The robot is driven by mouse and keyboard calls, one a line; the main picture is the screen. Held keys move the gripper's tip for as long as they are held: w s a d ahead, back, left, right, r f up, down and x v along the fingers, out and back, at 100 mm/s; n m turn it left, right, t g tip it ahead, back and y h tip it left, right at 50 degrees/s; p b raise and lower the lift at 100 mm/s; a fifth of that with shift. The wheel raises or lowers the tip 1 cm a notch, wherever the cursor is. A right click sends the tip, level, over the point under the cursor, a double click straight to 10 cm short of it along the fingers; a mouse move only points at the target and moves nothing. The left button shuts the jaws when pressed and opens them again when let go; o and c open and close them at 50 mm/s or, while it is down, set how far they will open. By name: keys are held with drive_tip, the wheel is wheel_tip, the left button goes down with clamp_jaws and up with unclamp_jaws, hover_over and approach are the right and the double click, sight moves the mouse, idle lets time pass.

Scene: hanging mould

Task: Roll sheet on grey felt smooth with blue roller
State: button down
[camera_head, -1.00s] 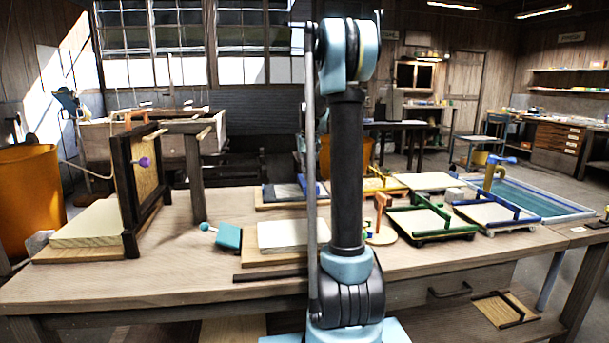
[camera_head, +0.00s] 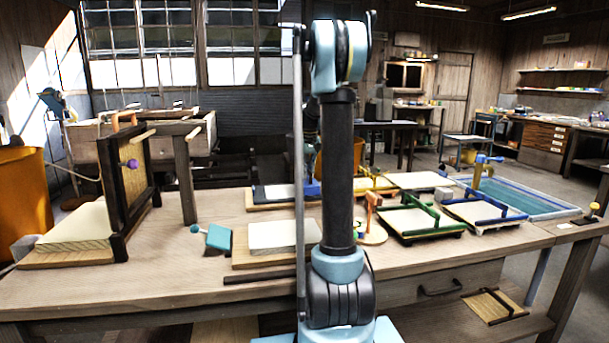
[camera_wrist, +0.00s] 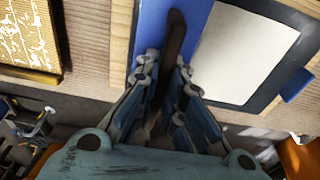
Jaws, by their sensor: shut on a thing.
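In the wrist view, my gripper (camera_wrist: 163,78) is shut on the dark handle (camera_wrist: 175,35) of the blue roller (camera_wrist: 150,35). The roller's broad blue body lies along the left side of the dark grey felt (camera_wrist: 288,72). A pale sheet (camera_wrist: 245,45) lies on the felt, right of the roller; its upper part is out of frame. I cannot tell whether the roller touches the felt. In the head view, the felt (camera_head: 274,193) lies on a board at the back of the table; my arm hides the gripper and most of the roller.
A wooden table (camera_head: 90,290) holds a dark upright frame (camera_head: 112,185) at left, a teal block (camera_head: 219,238), and a pale slab (camera_head: 284,235). Green (camera_head: 410,222) and blue (camera_head: 480,212) framed trays and a water basin (camera_head: 530,198) stand at right. The left front tabletop is mostly clear.

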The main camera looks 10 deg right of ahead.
drive_tip(key=shift+d, duration=0.35)
drive_tip(key=shift+a, duration=8.5)
wheel_tip(320, 180, up, 7)
drive_tip(key=shift+f, duration=0.1)
